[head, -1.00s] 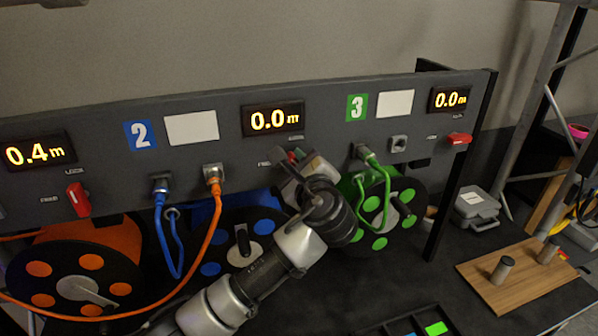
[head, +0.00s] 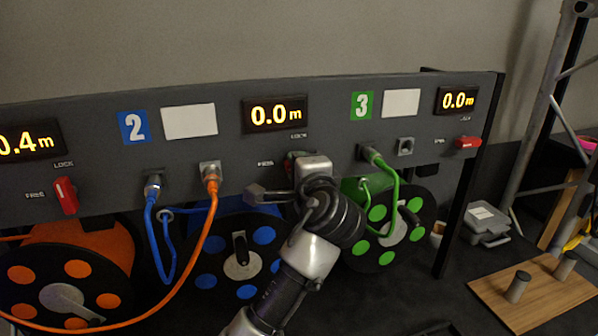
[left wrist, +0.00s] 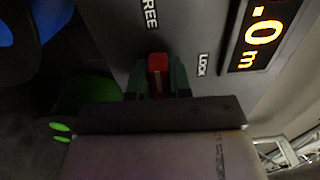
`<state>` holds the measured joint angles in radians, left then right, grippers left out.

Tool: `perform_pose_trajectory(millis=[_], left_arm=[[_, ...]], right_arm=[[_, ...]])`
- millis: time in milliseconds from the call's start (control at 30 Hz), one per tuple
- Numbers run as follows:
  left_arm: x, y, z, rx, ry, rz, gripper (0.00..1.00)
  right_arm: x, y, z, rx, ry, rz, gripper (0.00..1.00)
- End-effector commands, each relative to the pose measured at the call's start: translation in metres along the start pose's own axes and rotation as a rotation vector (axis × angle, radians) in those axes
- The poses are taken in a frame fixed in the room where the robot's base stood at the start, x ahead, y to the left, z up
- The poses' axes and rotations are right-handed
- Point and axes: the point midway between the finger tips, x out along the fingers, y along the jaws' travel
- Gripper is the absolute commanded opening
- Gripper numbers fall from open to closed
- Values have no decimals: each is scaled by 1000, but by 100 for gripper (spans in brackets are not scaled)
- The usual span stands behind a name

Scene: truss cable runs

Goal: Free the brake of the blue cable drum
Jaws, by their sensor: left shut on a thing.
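The blue cable drum (head: 222,232) sits below panel section 2 in the head view, partly behind my left arm. Its display (head: 275,113) reads 0.0 m. My left gripper (head: 295,165) is at the brake lever right of that drum, below the LOCK mark; its body hides most of the lever there. In the left wrist view, the red brake lever (left wrist: 157,75) stands between the two greenish fingertips, which are shut on it. The lever lines up with the FREE mark (left wrist: 150,15), and the LOCK mark (left wrist: 202,65) is off to its side.
A blue plug (head: 153,188) and an orange plug (head: 210,175) with hanging cables are left of the gripper. The green cable (head: 390,185) hangs close on the right. The orange drum (head: 80,240) and green drum (head: 385,255) flank the blue one.

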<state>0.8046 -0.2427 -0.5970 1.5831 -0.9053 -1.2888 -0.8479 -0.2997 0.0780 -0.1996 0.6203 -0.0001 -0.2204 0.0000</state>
Motion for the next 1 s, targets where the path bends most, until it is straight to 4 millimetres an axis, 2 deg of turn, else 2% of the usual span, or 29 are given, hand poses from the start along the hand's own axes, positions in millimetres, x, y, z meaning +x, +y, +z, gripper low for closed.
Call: perform_pose_trajectory(millis=[33, 633, 667, 800, 833, 1000], left_arm=[[0, 4, 0, -12, -1, 6, 0], [0, 5, 0, -52, -1, 9, 0], [0, 5, 0, -52, -1, 10, 21], [0, 4, 0, -52, -1, 7, 42], [0, 4, 0, -52, -1, 7, 45], [0, 2, 0, -51, 0, 4, 45]], right_arm=[[3, 0, 0, 0, 0, 0, 45], [5, 0, 1, -1, 0, 0, 45], [5, 0, 1, -1, 0, 0, 45], [5, 1, 1, -1, 0, 1, 45], [5, 1, 1, -1, -1, 1, 45], [5, 2, 1, -1, -1, 2, 45]])
